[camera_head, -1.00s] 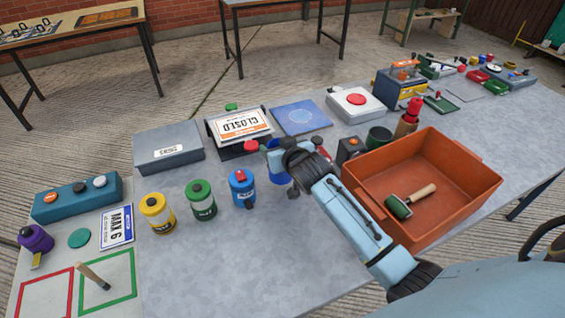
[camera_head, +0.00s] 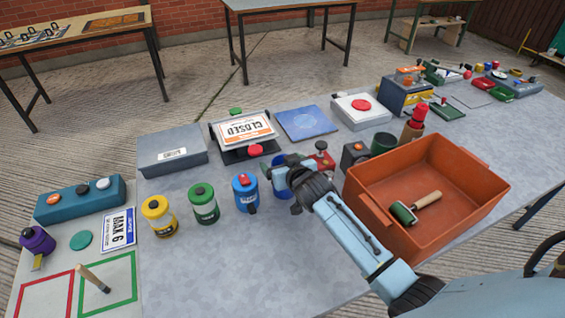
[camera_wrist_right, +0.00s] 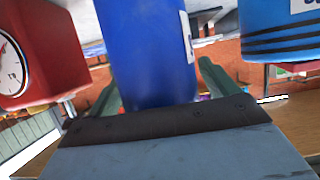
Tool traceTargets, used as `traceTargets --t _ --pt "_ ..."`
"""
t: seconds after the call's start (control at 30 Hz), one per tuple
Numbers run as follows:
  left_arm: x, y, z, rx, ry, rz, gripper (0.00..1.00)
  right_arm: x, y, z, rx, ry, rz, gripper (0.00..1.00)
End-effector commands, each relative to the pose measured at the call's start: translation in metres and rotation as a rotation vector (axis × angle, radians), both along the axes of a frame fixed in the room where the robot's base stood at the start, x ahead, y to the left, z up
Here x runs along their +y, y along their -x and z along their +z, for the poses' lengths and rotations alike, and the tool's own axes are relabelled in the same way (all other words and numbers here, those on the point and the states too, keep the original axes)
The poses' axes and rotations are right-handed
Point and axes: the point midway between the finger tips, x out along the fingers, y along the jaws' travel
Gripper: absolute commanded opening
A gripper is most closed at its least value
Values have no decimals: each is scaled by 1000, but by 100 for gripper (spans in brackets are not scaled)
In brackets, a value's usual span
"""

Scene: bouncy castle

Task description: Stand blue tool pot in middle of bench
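The blue tool pot (camera_head: 283,160) is on the far side of my right gripper in the head view, partly hidden by it, right of the blue jar. In the right wrist view the pot (camera_wrist_right: 147,50) fills the space between the two green fingers, with a white label at its right edge. My right gripper (camera_head: 284,178) appears shut on the pot, one finger at each side. Its base is hidden, so I cannot tell whether it touches the bench. The grey bench (camera_head: 215,255) has a wide bare area at front. My left gripper is not in view.
Blue (camera_head: 245,192), green (camera_head: 203,205) and yellow (camera_head: 159,217) jars stand left of the gripper. A red gauge box (camera_head: 322,158) is behind it, also close in the wrist view (camera_wrist_right: 40,45). An orange crate (camera_head: 465,215) holding a roller stands right, beside my forearm.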

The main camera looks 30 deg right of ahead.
Motion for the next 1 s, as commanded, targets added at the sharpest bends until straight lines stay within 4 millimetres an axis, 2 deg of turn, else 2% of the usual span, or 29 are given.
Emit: traceTargets --t 0.27,0.37,0.8,1.0 --pt "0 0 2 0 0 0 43 0 0 4 0 1 0 86" --pt "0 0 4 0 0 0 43 0 8 6 1 0 0 86" --pt "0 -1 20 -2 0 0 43 4 82 38 1 0 0 86" --pt "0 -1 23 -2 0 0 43 6 104 47 0 -1 0 86"
